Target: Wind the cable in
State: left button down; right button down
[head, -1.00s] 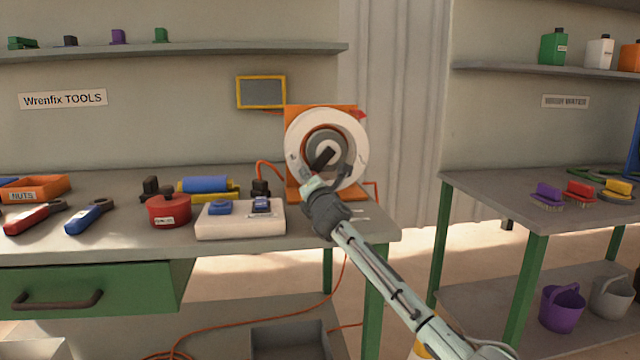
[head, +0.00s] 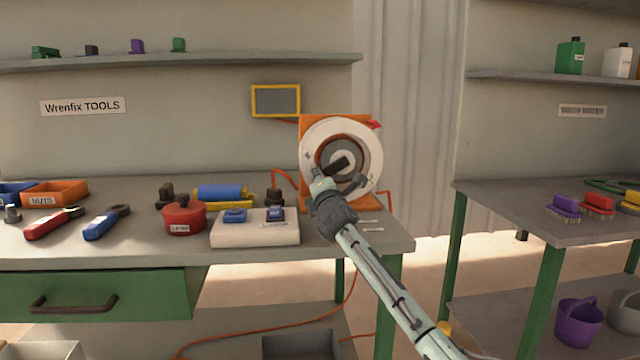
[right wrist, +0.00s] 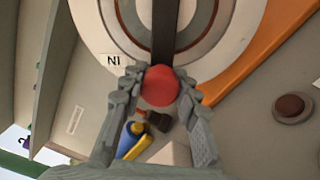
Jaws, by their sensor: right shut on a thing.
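The cable reel, a white disc (head: 374,152) with a grey hub on an orange upright plate (head: 310,122), stands at the right end of the bench. A dark crank arm (head: 337,164) runs from the hub to the lower left. In the right wrist view, the crank arm (right wrist: 165,35) ends in a red knob (right wrist: 160,86). My right gripper (right wrist: 160,88) has a finger on each side of the knob and is shut on it. In the head view my right gripper (head: 318,184) covers the knob. An orange cable (head: 345,295) hangs below the bench. My left gripper is out of view.
A white box with blue parts (head: 255,232), a red tin (head: 183,219) and a blue roll (head: 222,193) stand left of the reel. A yellow-framed screen (head: 276,101) is on the wall. A second bench (head: 540,205) stands right, across a gap.

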jog(key=c, duration=1.1)
grip_release()
jog(key=shift+s, duration=0.1)
jog(key=s, duration=1.2)
jog(key=shift+d+f, duration=0.25)
